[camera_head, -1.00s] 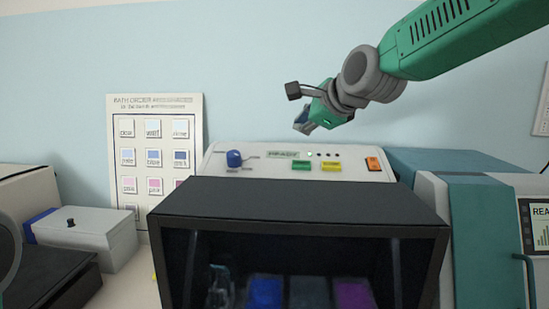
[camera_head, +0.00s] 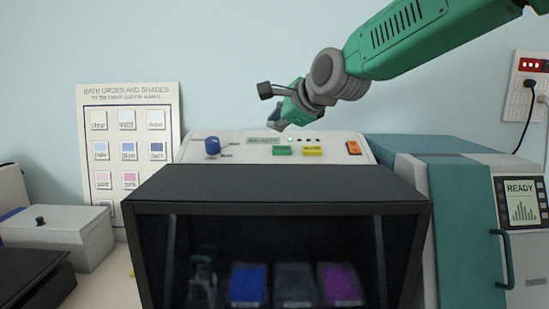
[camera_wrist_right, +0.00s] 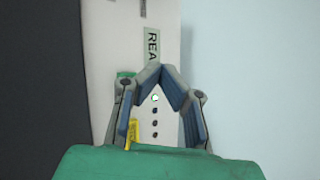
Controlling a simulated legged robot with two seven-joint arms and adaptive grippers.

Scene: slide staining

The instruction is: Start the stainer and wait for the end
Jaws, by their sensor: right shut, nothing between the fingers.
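The stainer has a black hood (camera_head: 280,188) in front and a pale control panel (camera_head: 225,150) behind it. The panel carries a blue knob (camera_head: 212,146), a READY display (camera_head: 263,141), a green button (camera_head: 282,151), a yellow button (camera_head: 312,151) and an orange switch (camera_head: 353,147). One small light in the row is lit. My right gripper (camera_head: 275,122) is shut and empty, just above the panel's top edge near the display. In the right wrist view its fingertips (camera_wrist_right: 160,68) meet over the panel, with the green button (camera_wrist_right: 125,75) partly hidden. My left gripper is out of view.
Under the hood stand a blue bath (camera_head: 248,286), a dark bath (camera_head: 295,286) and a purple bath (camera_head: 340,284). A bath order chart (camera_head: 130,125) leans at the wall. A teal machine (camera_head: 465,220) reading READY stands right. A grey box (camera_head: 60,235) stands left.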

